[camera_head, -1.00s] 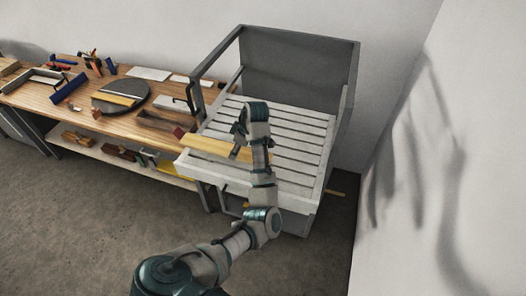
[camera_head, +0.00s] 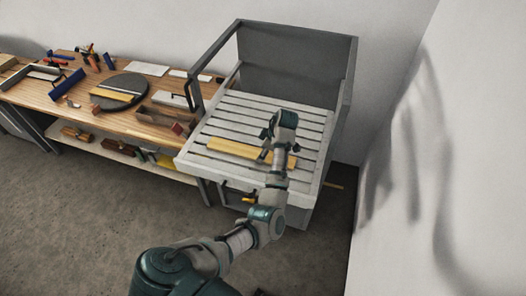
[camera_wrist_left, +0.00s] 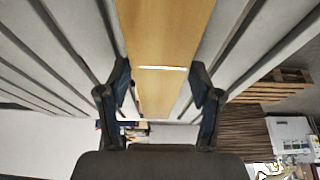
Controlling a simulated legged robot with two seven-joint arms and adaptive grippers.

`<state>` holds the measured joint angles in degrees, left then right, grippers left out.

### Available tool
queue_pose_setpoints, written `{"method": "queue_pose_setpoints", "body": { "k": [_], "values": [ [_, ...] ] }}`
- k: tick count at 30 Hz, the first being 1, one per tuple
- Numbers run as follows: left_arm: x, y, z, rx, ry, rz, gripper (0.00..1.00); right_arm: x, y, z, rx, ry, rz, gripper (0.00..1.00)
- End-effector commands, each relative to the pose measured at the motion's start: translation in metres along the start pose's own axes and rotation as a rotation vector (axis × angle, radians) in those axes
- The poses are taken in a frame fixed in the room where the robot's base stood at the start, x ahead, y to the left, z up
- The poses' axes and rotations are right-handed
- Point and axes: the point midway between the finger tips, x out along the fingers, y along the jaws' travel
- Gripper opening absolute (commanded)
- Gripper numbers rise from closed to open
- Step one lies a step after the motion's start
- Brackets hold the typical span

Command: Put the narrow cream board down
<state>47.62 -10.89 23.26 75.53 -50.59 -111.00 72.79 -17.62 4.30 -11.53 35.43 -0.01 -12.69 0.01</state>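The narrow cream board (camera_head: 236,151), yellowish in this light, lies along or just above the pale slatted bed (camera_head: 232,117) of the grey-framed conveyor. I cannot tell whether it touches the slats. My left gripper (camera_head: 268,155) is over the board's right part, with its fingers at the board's two long edges. A pale line crosses the board there. My right gripper is not in view.
A wooden workbench (camera_head: 128,115) stands left of the conveyor, with a dark round plate (camera_head: 112,86), a blue piece (camera_head: 66,85) and open boxes on it. Grey frame posts and a back panel (camera_head: 293,62) enclose the conveyor's far side. The slats behind the board are clear.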

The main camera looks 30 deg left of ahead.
Motion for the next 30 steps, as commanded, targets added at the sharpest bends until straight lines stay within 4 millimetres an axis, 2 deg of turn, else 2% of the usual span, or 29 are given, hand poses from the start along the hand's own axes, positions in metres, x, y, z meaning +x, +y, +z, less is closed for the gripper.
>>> {"method": "queue_pose_setpoints", "body": {
  "k": [1, 2, 14, 17, 25, 30],
  "values": [
    [0.0, 0.0, 0.0, 0.0, 0.0, 0.0, 0.82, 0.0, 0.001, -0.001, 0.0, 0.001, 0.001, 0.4],
    [0.0, 0.0, 0.0, 0.0, 0.0, 0.0, 0.87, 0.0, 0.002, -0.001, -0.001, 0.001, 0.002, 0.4],
    [-0.005, 0.0, 0.001, 0.0, -0.001, 0.001, 0.87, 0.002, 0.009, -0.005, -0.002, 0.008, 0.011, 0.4],
    [-0.02, 0.001, 0.001, 0.001, -0.001, 0.004, 0.87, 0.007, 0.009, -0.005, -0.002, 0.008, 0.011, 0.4],
    [-0.083, 0.001, 0.001, 0.001, -0.005, 0.004, 0.87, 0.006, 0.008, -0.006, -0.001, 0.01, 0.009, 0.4],
    [-0.109, 0.0, 0.0, 0.001, -0.002, 0.002, 0.87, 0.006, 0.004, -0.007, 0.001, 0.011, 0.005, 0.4]
  ]
}}
